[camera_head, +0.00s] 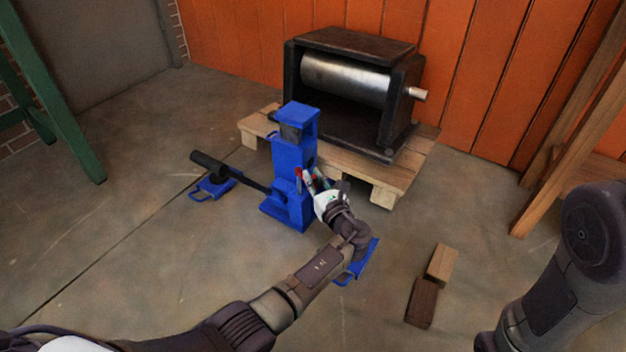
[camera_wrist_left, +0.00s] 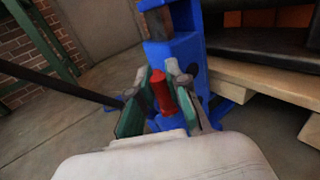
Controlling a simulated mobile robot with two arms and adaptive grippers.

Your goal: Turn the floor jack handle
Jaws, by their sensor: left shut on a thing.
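The blue floor jack (camera_head: 292,155) stands upright on the concrete floor in the head view, with a black lever bar (camera_head: 243,180) reaching out to the left. A small red handle (camera_head: 298,173) sits on the jack's near right side. My left gripper (camera_head: 307,178) reaches it from the front right. In the left wrist view the red handle (camera_wrist_left: 160,92) stands between the two green-padded fingers (camera_wrist_left: 158,100), and the gripper is shut on it. The fingers hide part of its base. My right arm shows at the right edge; its gripper is out of view.
A wooden pallet (camera_head: 384,184) behind the jack carries a dark press with a steel roller (camera_head: 345,78). Two wood blocks (camera_head: 441,265) lie on the floor at the right. A green frame (camera_head: 70,130) stands at the left. The floor at front left is clear.

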